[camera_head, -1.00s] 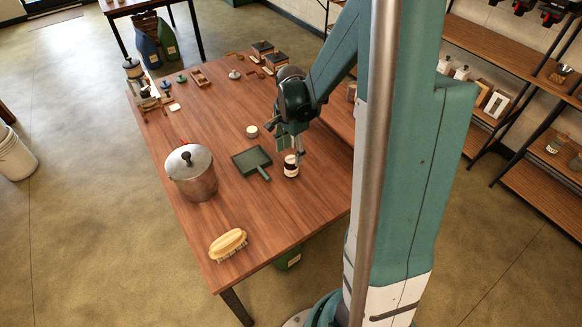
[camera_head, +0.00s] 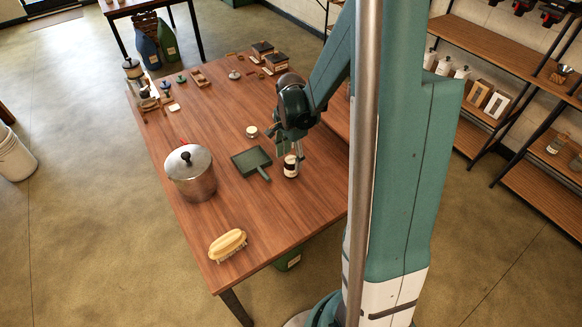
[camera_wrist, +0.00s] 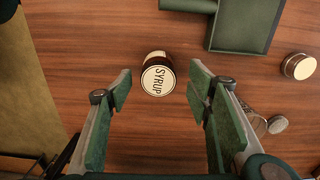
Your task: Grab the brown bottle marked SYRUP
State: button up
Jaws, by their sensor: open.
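The brown bottle marked SYRUP (camera_wrist: 158,78) stands on the wooden table, its round cream lid label facing up in the wrist view. In the head view the bottle (camera_head: 290,170) shows a cream label and stands beside the green dustpan. My gripper (camera_wrist: 160,84) is open, with one green-padded finger on each side of the bottle in the wrist picture. A gap shows between each finger and the bottle. In the head view my gripper (camera_head: 292,152) is right above the bottle; part of the bottle's top is hidden by the fingers.
A green dustpan (camera_head: 251,162) lies just left of the bottle. A small jar (camera_head: 252,132) stands behind it. A metal pot (camera_head: 192,178) and a scrubbing brush (camera_head: 228,244) are farther left and forward. The table (camera_head: 270,225) is bare in front of the bottle.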

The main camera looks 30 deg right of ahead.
jog(key=shift+s+f+b, duration=0.1)
jog(key=shift+f+b, duration=0.5)
jog(key=shift+f, duration=1.95)
jog(key=shift+c, duration=0.2)
jog(key=c, duration=1)
